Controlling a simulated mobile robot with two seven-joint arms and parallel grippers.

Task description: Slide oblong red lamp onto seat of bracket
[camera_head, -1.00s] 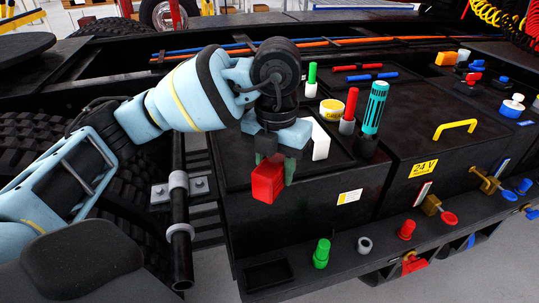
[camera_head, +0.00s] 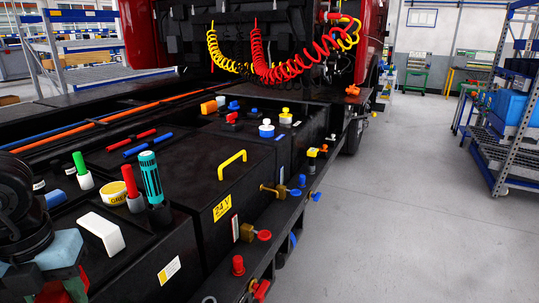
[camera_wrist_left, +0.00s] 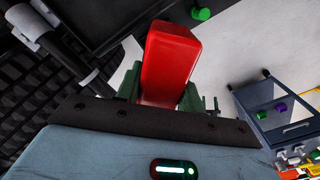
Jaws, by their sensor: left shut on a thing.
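My left gripper (camera_wrist_left: 170,98) is shut on the oblong red lamp (camera_wrist_left: 168,55), which sticks out between the green fingers in the left wrist view. In the head view the lamp (camera_head: 50,292) shows only in part at the bottom left, cut off by the frame edge. A white bent plate (camera_head: 101,232) lies on the black box top, right of my gripper. I cannot tell for sure which part is the bracket or its seat. My right gripper is not in view.
Green (camera_head: 83,170) and teal (camera_head: 151,178) upright parts and a yellow tub (camera_head: 114,193) stand on the black boxes. A yellow handle (camera_head: 232,164) rises farther right. Red and brass fittings line the side ledge. The floor (camera_head: 400,200) at right is clear.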

